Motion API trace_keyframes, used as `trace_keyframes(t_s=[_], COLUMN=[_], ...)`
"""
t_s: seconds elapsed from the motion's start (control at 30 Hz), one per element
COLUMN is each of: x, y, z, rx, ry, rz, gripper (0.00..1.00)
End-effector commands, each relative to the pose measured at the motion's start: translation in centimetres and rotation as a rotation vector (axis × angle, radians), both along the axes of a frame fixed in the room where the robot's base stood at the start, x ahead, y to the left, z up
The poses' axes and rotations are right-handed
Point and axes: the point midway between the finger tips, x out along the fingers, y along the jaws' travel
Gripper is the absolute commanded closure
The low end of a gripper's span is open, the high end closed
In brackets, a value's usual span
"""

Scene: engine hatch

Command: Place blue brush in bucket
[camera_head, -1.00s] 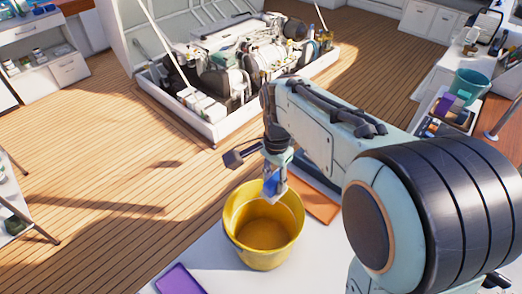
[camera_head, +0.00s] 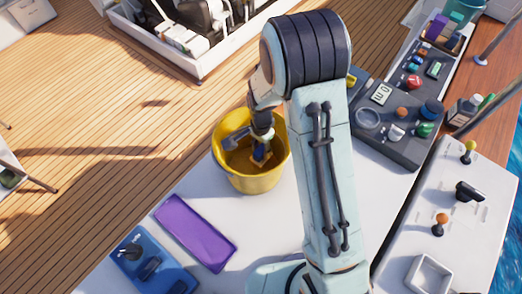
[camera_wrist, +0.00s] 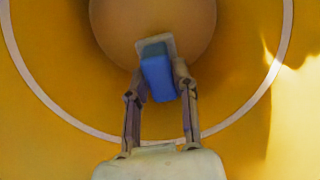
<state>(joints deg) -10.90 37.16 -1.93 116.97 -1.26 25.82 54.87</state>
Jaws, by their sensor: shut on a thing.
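The yellow bucket (camera_head: 252,182) stands on the white table, left of my arm in the head view. My gripper (camera_head: 261,157) reaches down inside it, below the rim. In the wrist view my gripper (camera_wrist: 160,80) is shut on the blue brush (camera_wrist: 158,78), with one finger on each side of it. The brush has a blue body and a pale part at its far end. The bucket's inner wall (camera_wrist: 50,60) surrounds it in the wrist view. In the head view the brush is small and partly hidden by the gripper.
A purple tray (camera_head: 195,232) lies on the white table, left of the bucket. A blue case (camera_head: 150,268) sits at the front left. A dark panel with knobs (camera_head: 385,125) stands right of my arm. The engine hatch (camera_head: 180,35) is at the back left.

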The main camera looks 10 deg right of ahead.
Motion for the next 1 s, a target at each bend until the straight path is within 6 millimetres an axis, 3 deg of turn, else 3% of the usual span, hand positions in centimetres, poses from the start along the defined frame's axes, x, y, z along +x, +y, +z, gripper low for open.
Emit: trace_keyframes(t_s=[0.17, 0.5, 0.53, 0.6, 1.0], x=[0.0, 0.0, 0.0, 0.0, 0.1], y=[0.0, 0.0, 0.0, 0.0, 0.0], z=[-2.2, -2.5, -2.5, -2.5, -1.7], rx=[0.0, -0.001, 0.0, 0.0, 0.001], ry=[0.001, 0.001, 0.0, 0.0, -0.004], rz=[0.0, 0.0, 0.0, 0.0, 0.0], gripper=[1.0, 1.0, 0.72, 0.5, 0.49])
